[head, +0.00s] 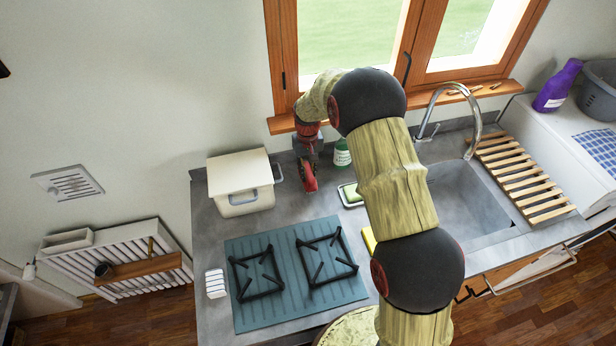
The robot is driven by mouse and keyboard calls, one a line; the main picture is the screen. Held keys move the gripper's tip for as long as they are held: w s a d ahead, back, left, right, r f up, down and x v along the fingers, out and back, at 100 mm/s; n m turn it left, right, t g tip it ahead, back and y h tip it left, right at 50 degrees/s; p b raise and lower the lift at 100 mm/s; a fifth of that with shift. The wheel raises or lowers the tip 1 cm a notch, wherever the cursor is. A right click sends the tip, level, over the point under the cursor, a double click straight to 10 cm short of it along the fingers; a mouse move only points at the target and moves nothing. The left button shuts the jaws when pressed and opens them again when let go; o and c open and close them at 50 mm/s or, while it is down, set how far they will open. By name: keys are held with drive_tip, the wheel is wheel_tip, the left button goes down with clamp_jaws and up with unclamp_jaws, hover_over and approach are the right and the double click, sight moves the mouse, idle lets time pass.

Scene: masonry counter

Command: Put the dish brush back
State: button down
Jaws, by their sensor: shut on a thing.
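My gripper (308,178) hangs over the back of the grey counter, between the cream box and the green-and-white bottle. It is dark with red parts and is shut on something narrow. I take the held thing to be the dish brush, but at this size I cannot tell its outline from the red fingers. No other dish brush shows on the counter. My arm hides part of the counter in front of the sink, so a holder for the brush cannot be made out.
A cream box (240,184) stands left of my gripper. A green-and-white bottle (342,153) and a soap dish with a green sponge (351,193) are to its right. The hob (295,270) is in front. The sink (465,205), tap (476,120) and wooden rack (522,180) lie right.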

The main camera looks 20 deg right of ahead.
drive_tip(key=shift+f, duration=1.5)
drive_tip(key=shift+f, duration=0.1)
drive_tip(key=shift+f, duration=0.15)
drive_tip(key=c, duration=1.7)
unclamp_jaws()
drive_tip(key=shift+o, duration=0.2)
